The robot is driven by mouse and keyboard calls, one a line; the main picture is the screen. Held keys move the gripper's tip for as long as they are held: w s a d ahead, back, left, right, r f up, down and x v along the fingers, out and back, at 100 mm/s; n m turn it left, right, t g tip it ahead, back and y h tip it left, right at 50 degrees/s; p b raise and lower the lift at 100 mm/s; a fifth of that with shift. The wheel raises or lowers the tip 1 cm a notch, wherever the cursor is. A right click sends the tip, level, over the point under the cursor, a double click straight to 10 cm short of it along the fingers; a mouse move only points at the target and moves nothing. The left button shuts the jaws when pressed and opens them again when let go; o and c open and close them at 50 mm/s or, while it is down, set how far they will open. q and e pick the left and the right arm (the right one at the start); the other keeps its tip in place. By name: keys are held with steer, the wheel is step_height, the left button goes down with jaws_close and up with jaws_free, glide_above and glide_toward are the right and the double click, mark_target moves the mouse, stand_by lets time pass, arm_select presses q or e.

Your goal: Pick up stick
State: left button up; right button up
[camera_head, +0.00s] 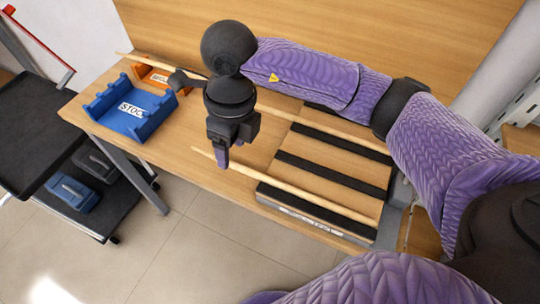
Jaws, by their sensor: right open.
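A long thin wooden stick (300,190) lies along the near side of a dark-striped rack (330,165) on the table, its left end reaching past the rack. A second stick (330,133) runs across the far part of the rack. A length of pale stick (150,63) also shows at the far left, beyond the blue holder; my arm hides whether it belongs to the second stick. My right gripper (221,160) points down over the left part of the near stick, open. I cannot tell whether its fingers touch the stick. My left gripper is out of view.
A blue holder labelled "STOC" (118,117) and an orange holder (150,78) stand on the left of the wooden table (185,125). Bare tabletop lies between the blue holder and rack.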

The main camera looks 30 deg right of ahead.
mark_target(250, 170)
steer(key=shift+w+d+f+h, duration=0.25)
steer(key=shift+d+h, duration=0.15)
steer(key=shift+d, duration=0.2)
steer(key=shift+w+d+f+h, duration=0.1)
steer(key=shift+w+d+h, duration=0.1)
steer(key=shift+d+h, duration=0.3)
steer(key=f+b, duration=0.1)
steer(key=f, duration=0.2)
steer(key=f+b, duration=0.1)
steer(key=f, duration=0.2)
steer(key=f+b, duration=0.1)
steer(key=f, duration=0.2)
steer(key=shift+s+d, duration=0.15)
steer(key=shift+d, duration=0.1)
steer(key=shift+r, duration=0.15)
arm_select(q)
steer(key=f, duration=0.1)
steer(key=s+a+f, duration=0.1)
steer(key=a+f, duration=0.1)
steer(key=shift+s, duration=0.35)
arm_select(e)
jaws_close()
